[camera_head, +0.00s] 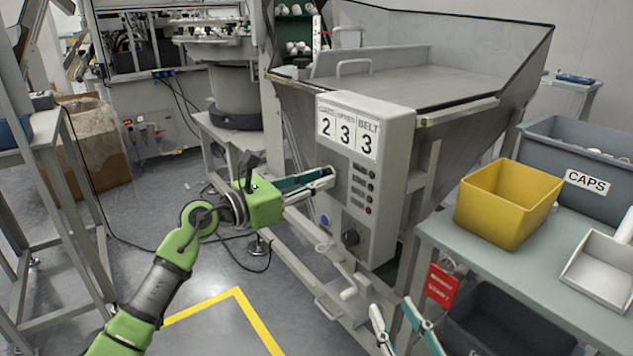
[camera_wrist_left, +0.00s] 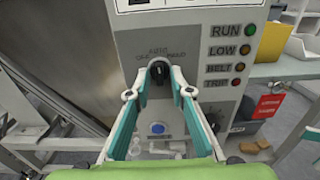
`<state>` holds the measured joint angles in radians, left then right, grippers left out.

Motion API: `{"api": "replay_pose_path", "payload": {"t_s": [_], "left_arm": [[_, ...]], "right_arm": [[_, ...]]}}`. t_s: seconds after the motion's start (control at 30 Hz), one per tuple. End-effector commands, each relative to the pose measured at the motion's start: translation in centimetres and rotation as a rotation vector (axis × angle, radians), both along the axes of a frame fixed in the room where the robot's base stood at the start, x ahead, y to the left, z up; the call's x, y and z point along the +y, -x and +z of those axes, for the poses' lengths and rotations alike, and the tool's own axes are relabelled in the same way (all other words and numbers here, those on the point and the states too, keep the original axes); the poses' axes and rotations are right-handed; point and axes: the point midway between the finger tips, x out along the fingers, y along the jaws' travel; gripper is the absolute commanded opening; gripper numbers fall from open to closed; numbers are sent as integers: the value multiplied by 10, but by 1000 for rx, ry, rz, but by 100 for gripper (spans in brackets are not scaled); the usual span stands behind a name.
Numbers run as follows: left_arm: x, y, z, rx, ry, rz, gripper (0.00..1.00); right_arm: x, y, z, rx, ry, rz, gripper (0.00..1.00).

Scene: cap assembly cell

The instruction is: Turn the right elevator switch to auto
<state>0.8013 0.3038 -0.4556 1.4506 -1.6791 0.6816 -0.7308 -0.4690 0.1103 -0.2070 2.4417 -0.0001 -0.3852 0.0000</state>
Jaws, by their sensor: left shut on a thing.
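The elevator switch (camera_wrist_left: 158,73) is a small black knob on the grey control box (camera_head: 390,120). In the left wrist view, its labels sit around its top, with AUTO above the middle. Its handle looks roughly upright, towards AUTO, but its exact angle is hard to tell. My left gripper (camera_head: 331,174) is at the box's left side, its fingertips shut on the switch from both sides. In the head view the fingers hide the switch. My right gripper (camera_head: 392,306) is open and empty at the bottom, below the box and apart from it.
A blue button (camera_wrist_left: 158,128) lies below the switch, and a larger black knob (camera_head: 350,237) is low on the box. Indicator lights (camera_head: 370,187) run down its front. A yellow bin (camera_head: 505,205) and a grey CAPS bin (camera_head: 600,205) stand on the right table. A red tag (camera_head: 441,286) hangs there.

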Motion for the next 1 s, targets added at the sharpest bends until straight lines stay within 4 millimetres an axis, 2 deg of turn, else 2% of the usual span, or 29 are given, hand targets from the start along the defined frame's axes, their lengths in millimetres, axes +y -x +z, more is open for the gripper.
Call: {"api": "replay_pose_path", "payload": {"t_s": [0.23, 0.27, 0.3, 0.67, 0.87, 1.0], "left_arm": [[0, 0, -2, 3, -3, 0, 0], [0, 0, -2, 3, -3, 0, 28], [0, 0, -2, 3, -2, 0, 36], [2, 1, -1, 1, 0, 1, 36], [23, 15, -2, 2, -4, 3, 36], [49, 34, -2, 2, -5, 3, 36]], "right_arm": [[0, 0, 0, 0, 0, 0, 33], [0, 0, 0, 0, 0, 0, 33], [0, 0, 0, 0, 0, 0, 33], [0, 0, -1, 3, 1, -1, 33], [0, 0, -1, 2, 0, 0, 33], [0, 0, -1, 2, 0, 0, 33]]}}
